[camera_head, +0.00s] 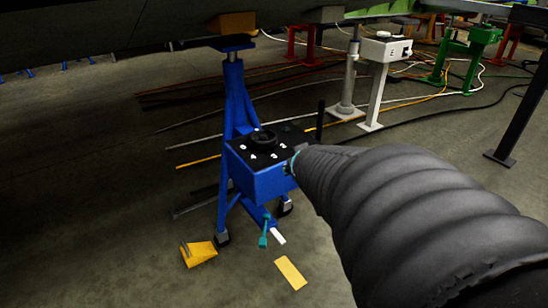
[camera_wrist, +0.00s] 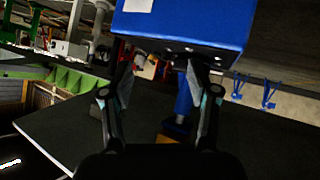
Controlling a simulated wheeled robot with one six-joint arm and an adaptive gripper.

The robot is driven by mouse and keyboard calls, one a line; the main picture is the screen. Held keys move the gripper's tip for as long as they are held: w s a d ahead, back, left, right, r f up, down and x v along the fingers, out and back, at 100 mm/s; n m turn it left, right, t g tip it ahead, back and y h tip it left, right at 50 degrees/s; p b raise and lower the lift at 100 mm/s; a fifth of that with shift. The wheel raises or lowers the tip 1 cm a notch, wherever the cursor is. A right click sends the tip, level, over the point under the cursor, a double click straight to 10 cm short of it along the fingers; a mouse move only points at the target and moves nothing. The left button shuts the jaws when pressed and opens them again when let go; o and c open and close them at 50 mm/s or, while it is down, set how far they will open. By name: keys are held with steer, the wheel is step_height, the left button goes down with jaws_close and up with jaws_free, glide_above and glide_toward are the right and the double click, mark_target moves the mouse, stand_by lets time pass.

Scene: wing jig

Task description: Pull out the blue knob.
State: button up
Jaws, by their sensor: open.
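A blue box (camera_head: 262,182) with a black top stands on a blue stand. A round black knob (camera_head: 263,138) sits on its top among white markings. No separate blue knob can be made out. In the wrist view the blue box (camera_wrist: 185,28) fills the top, with a white label at its upper left. My gripper (camera_wrist: 158,72) is open and empty, its two fingers apart just below the box's lower edge in that picture. Whether they touch it cannot be told. In the head view my dark sleeved arm hides most of the gripper at the box's right side.
The blue stand (camera_head: 235,95) rises behind the box under a dark overhead structure (camera_head: 100,25). A yellow wedge (camera_head: 199,253) and a yellow plate (camera_head: 291,273) lie on the floor. A white box on a post (camera_head: 386,49) stands behind right. Cables cross the floor.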

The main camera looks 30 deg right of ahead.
steer(key=w+d+f+n+t+y+b, duration=0.1)
steer(key=w+d+f+t+y+b, duration=0.2)
steer(key=d+f, duration=0.8)
steer(key=s+d+f+t+y+b, duration=0.1)
steer(key=s+f+t+y, duration=0.15)
steer(key=s, duration=0.25)
steer(key=s+d+f+t+y, duration=0.1)
steer(key=s+t, duration=0.2)
steer(key=s, duration=0.2)
steer(key=shift+m, duration=0.3)
steer(key=w, duration=0.9)
steer(key=w+a+b, duration=0.1)
steer(key=w, duration=0.4)
steer(key=shift+a+f, duration=0.1)
steer(key=shift+f, duration=0.05)
jaws_close()
